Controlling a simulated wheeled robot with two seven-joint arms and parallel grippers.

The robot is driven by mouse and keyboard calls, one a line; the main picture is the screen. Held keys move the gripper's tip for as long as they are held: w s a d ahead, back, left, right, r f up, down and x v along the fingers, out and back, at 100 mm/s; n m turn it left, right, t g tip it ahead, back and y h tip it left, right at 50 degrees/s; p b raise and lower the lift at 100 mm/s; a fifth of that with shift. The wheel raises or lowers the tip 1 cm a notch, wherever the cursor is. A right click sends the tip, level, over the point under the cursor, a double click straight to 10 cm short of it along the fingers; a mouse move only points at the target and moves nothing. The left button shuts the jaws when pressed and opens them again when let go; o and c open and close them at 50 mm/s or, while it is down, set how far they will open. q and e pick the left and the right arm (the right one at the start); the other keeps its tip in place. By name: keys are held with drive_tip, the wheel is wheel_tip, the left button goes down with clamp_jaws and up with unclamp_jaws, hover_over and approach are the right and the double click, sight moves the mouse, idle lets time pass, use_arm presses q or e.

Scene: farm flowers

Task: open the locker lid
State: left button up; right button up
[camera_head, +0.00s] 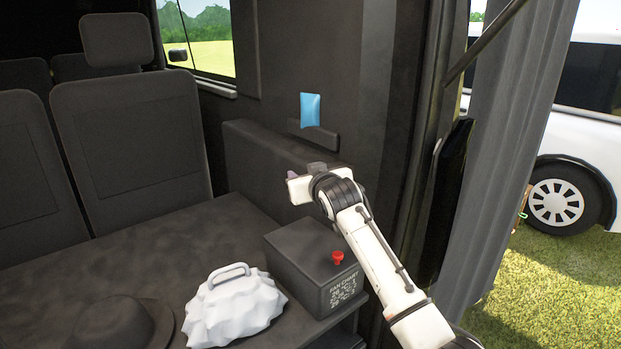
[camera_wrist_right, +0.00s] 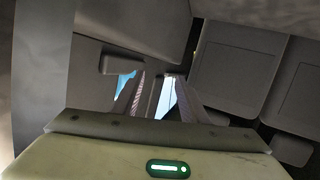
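No part is clearly marked as the locker lid. A dark raised panel (camera_head: 250,155) runs along the van's side wall, and a short dark bar (camera_head: 325,142) juts from the wall above it. A dark box (camera_head: 292,262) with a red knob (camera_head: 337,257) stands on the bench, its top closed. My right gripper (camera_head: 302,171) is above and behind this box, close to the side wall and below the bar. In the right wrist view its fingers (camera_wrist_right: 156,80) are apart, with nothing clearly held. My left gripper is out of view.
A blue packet (camera_head: 310,110) is at the bar. A white crumpled bag-like object (camera_head: 235,310) and a dark hat (camera_head: 120,325) lie on the bench (camera_head: 195,235). Seats (camera_head: 130,145) stand at left. The door post and grey curtain (camera_head: 520,130) are right of my arm.

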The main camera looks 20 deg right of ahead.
drive_tip(key=shift+v, duration=2.6)
